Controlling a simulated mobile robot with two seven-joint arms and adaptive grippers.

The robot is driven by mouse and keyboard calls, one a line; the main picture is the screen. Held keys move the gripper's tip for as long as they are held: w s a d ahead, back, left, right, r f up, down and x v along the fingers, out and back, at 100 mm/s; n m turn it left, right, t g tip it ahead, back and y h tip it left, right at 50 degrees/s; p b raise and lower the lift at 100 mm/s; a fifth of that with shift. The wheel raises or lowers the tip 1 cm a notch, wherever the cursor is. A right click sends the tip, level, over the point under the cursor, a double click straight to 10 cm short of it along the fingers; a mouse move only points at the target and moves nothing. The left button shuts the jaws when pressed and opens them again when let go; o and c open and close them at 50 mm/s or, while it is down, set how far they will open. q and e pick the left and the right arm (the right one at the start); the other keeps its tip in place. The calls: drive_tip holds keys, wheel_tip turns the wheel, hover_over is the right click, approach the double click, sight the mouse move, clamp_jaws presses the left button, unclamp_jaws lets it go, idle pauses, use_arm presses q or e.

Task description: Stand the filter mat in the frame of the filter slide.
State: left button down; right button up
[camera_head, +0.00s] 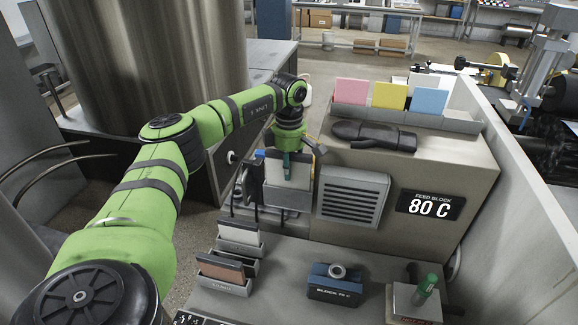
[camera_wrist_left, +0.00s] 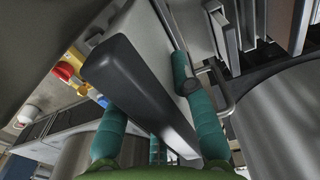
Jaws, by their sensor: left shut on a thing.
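My left gripper (camera_head: 287,172) reaches down at the filter slide (camera_head: 288,199) on the left face of the feed block. Its teal fingers are shut on a pale upright panel, the filter mat (camera_head: 274,172). In the left wrist view a thick dark bar (camera_wrist_left: 140,92) lies between the fingers, with pale surface beside it. The mat's lower part is hidden behind the slide's grey front. I cannot tell whether it touches the bottom of the frame. My right gripper is not in view.
A louvred vent (camera_head: 352,196) is right of the slide. Below stand a holder with a pale sheet (camera_head: 238,234), one with a brown sheet (camera_head: 221,271) and a blue block (camera_head: 335,284). Pink, yellow and blue cards (camera_head: 390,95) stand on top, behind a dark object (camera_head: 374,136).

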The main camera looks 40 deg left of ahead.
use_arm(q)
drive_tip(key=shift+f+b, duration=0.95)
drive_tip(key=shift+f, duration=0.8)
drive_tip(key=c, duration=1)
unclamp_jaws()
drive_tip(key=shift+r, duration=0.1)
wheel_tip(320, 180, up, 12)
